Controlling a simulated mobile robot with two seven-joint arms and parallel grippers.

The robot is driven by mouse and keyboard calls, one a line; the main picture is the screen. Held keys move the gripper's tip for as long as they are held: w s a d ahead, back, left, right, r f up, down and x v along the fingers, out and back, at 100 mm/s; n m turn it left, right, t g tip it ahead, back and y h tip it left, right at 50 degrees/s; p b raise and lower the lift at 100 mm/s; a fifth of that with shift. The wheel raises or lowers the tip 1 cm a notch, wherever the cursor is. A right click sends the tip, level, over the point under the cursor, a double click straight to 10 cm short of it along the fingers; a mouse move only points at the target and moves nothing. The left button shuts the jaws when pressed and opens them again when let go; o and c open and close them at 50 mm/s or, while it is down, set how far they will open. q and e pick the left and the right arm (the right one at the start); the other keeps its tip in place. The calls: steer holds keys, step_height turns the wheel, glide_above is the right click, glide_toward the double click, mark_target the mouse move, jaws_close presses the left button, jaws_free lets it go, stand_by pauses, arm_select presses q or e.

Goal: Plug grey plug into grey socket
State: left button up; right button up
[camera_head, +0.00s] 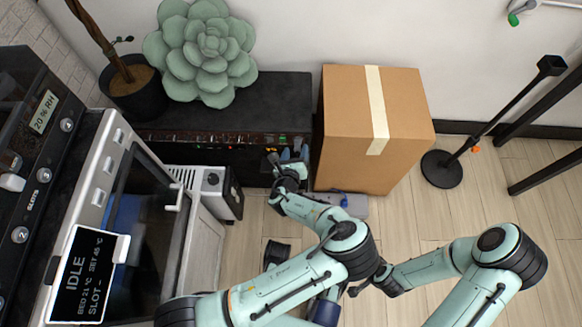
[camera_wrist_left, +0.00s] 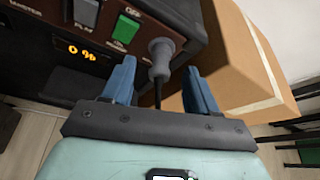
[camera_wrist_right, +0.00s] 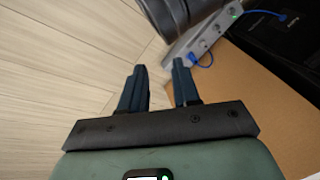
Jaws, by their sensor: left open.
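The grey plug (camera_wrist_left: 160,58) is at the dark front panel (camera_wrist_left: 185,22), with its thin dark cable hanging down. Its head meets the panel; the grey socket is hidden behind it, so I cannot see how deep it sits. My left gripper (camera_wrist_left: 160,78) is open, its blue fingers on either side of the plug with gaps visible. In the head view my left gripper (camera_head: 287,156) is at the right end of the panel. My right gripper (camera_wrist_right: 160,82) is open and empty, above the floor.
A green switch (camera_wrist_left: 125,30) and an orange display (camera_wrist_left: 75,50) are left of the plug. A cardboard box (camera_head: 350,130) stands close on the right. A grey power strip (camera_wrist_right: 200,38) with a blue plug (camera_wrist_right: 206,57) lies on the floor. A metal stand (camera_head: 442,170) is farther right.

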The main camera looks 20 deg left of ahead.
arm_select(q)
steer(key=p+v, duration=0.2)
steer(key=v, duration=0.9)
arm_select(e)
steer(key=shift+g+y, duration=0.4)
steer(key=shift+g, duration=0.3)
steer(key=s+r, duration=0.1)
steer(key=s+a+r, duration=0.1)
steer(key=s, duration=0.1)
steer(key=s+a+r, duration=0.1)
steer(key=shift+s+a, duration=0.15)
